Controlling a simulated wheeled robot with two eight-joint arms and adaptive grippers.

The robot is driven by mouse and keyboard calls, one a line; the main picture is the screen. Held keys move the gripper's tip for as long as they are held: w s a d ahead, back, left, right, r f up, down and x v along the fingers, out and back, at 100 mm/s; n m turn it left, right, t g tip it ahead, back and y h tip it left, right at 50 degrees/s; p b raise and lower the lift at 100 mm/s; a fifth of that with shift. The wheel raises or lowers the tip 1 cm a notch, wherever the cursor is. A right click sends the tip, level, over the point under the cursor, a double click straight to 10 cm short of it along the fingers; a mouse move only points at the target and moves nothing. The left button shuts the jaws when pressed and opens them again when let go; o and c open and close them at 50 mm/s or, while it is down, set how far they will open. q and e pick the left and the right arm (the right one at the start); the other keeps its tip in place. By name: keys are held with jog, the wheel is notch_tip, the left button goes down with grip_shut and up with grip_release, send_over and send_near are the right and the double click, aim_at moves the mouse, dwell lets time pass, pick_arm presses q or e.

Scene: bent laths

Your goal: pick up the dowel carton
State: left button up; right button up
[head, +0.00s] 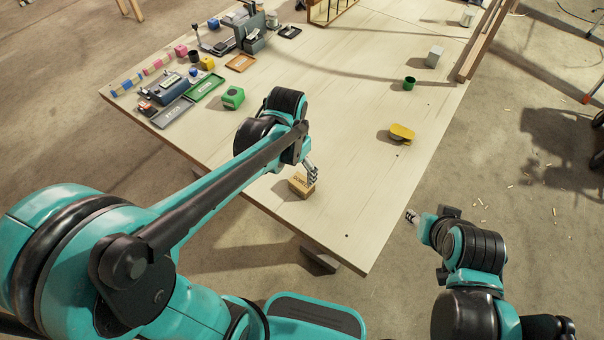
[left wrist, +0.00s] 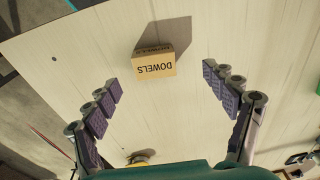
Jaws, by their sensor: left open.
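The dowel carton (head: 300,187) is a small tan box on the pale tabletop near the front edge in the head view. In the left wrist view the carton (left wrist: 154,66) shows the word DOWELS upside down, up beyond the fingertips and between their lines. My left gripper (head: 311,172) is at the carton's upper right in the head view. In the left wrist view the left gripper (left wrist: 162,78) has its fingers wide apart with nothing between the pads. My right gripper (head: 411,216) is beyond the table's right edge, small in the head view; its jaw state is unclear.
The table (head: 345,115) is mostly clear around the carton. A yellow object (head: 402,132), a dark green cup (head: 409,83) and a grey block (head: 434,57) stand to the right. A green tape-measure-like object (head: 233,97) and several trays and tools are at the left.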

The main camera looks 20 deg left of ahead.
aim_at(301, 182)
pick_arm(q)
jog(key=shift+w+d+g+p, duration=0.15)
jog(key=shift+w+g+p, duration=0.15)
jog(key=shift+w, duration=0.45)
jog(key=shift+w+d+f+m, duration=0.1)
jog(key=shift+w+f+m, duration=0.05)
jog(key=shift+m, duration=0.15)
jog(key=shift+d+f, duration=0.1)
jog(key=shift+f, duration=0.2)
notch_tip(301, 182, down, 3)
jog(key=shift+d+r+b, duration=0.1)
jog(key=shift+b, duration=0.4)
jog(key=f, duration=0.1)
jog(key=f+b, duration=0.1)
jog(key=f, duration=0.1)
jog(key=f+b, duration=0.1)
jog(key=shift+d+f, duration=0.35)
jog(key=shift+f, duration=0.05)
jog(key=shift+r, duration=0.1)
pick_arm(e)
jog(key=shift+f, duration=0.75)
pick_arm(q)
jog(key=c, duration=1.3)
